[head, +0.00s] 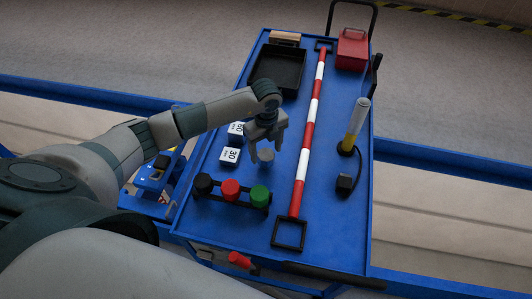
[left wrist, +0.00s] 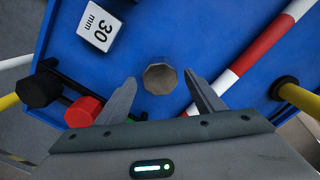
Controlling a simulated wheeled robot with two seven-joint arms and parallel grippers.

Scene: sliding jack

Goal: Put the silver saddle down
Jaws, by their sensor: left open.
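The silver saddle, a small grey many-sided piece (head: 266,156), is low near the blue tabletop, between the blocks and the striped bar. It also shows in the left wrist view (left wrist: 160,79), centred in the gap between the fingertips. My left gripper (head: 265,149) points down just above it, with its fingers spread and apart from it in the left wrist view (left wrist: 160,76). Whether the piece rests flat on the table is hard to tell. My right gripper is not in view.
Blocks marked 60 (head: 236,129) and 30 (head: 230,156) lie left of the gripper. Black, red (head: 230,188) and green knobs stand in front. A red-white bar (head: 309,125) runs along the right. A black tray (head: 262,80) and red box (head: 352,50) are at the back.

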